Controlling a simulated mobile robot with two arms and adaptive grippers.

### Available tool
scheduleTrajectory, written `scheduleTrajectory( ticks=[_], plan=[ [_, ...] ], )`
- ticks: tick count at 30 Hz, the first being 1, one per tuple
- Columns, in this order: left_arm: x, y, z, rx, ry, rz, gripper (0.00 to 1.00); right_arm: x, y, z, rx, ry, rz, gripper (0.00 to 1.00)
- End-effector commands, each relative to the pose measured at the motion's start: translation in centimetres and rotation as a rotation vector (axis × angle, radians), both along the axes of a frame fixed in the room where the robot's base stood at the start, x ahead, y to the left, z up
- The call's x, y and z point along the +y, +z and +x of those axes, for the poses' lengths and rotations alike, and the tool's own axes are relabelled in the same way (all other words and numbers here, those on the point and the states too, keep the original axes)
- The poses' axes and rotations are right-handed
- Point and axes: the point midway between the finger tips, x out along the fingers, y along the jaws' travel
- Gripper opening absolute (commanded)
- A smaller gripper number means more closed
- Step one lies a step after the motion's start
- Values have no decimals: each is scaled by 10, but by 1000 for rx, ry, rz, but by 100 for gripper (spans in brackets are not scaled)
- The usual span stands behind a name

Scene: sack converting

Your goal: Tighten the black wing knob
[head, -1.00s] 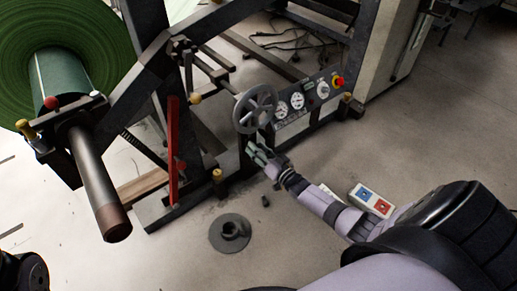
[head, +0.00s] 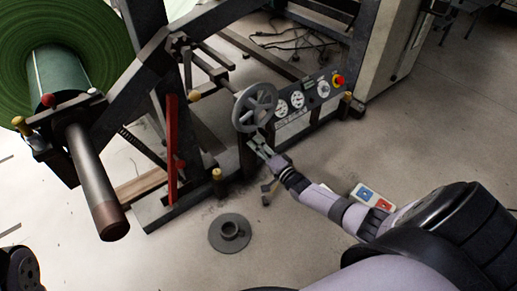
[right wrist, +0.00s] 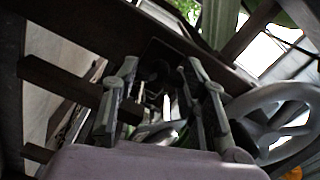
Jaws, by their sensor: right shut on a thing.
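My right gripper (head: 259,142) is at the machine's dark upright post, just below the grey handwheel (head: 257,107). In the right wrist view its two fingers (right wrist: 162,75) stand on either side of a dark part (right wrist: 159,70). I take this to be the black wing knob, but it is in shadow and its wings are not clear. The gripper is shut on it. In the head view the knob is hidden by the fingers. The handwheel also shows at the right of the right wrist view (right wrist: 275,105). My left gripper is not in view.
A control panel (head: 308,97) with dials and a red button is right of the handwheel. A red bar (head: 172,140) and green roll (head: 95,40) are left.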

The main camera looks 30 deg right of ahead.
Motion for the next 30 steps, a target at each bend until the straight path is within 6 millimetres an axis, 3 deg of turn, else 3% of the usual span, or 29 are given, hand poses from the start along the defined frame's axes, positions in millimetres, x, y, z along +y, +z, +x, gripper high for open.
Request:
scheduleTrajectory(
  ticks=[20,21,30],
  plan=[
    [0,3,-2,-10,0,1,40,0,0,0,5,0,66,12],
    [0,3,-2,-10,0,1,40,0,0,0,5,0,66,41],
    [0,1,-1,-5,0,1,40,0,0,0,5,0,65,60]
  ],
)
